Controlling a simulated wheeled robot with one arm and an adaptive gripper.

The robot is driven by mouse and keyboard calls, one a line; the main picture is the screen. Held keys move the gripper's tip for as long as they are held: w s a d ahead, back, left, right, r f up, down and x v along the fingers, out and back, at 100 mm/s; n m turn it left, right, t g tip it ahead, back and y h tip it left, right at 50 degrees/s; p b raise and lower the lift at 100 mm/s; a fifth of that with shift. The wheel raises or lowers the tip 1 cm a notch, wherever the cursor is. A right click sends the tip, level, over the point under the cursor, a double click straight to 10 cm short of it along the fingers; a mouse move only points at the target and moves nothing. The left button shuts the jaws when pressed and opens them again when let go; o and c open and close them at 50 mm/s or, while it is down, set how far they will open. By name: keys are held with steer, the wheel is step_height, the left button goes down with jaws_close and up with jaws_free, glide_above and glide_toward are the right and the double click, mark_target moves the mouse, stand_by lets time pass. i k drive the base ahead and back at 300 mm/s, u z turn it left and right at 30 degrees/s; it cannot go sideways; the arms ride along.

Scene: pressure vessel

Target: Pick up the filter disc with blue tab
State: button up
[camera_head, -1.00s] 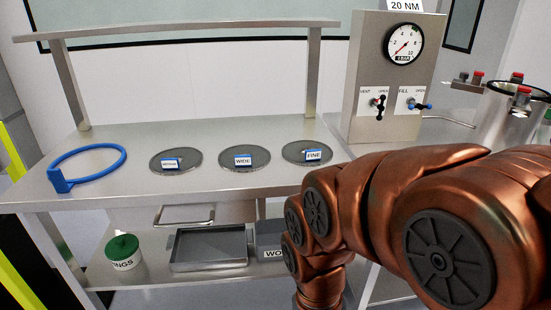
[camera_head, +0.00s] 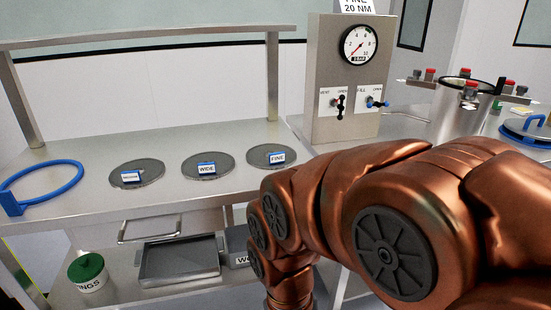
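Three dark grey filter discs lie flat in a row on the steel bench (camera_head: 100,205). Each has a blue tab with a white label. The left disc (camera_head: 150,168) has a label too small to read surely. The middle disc (camera_head: 220,160) has a tab reading WIDE (camera_head: 206,169). The right disc (camera_head: 262,150) has a tab reading FINE (camera_head: 277,157). My copper-coloured arm fills the lower right of the head view, in front of the bench. My gripper is not visible.
A blue ring (camera_head: 42,185) lies at the bench's left end. A gauge panel (camera_head: 350,75) stands behind, with a sign reading FINE 20 NM (camera_head: 358,6). An open steel vessel (camera_head: 462,108) and a blue lid (camera_head: 528,130) are at right. A tray (camera_head: 180,260) and green-lidded tub (camera_head: 87,272) sit below.

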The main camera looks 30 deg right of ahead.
mark_target(281, 156)
steer(key=u, duration=2.65)
steer(key=k, duration=0.75)
steer(key=z, duration=1.8)
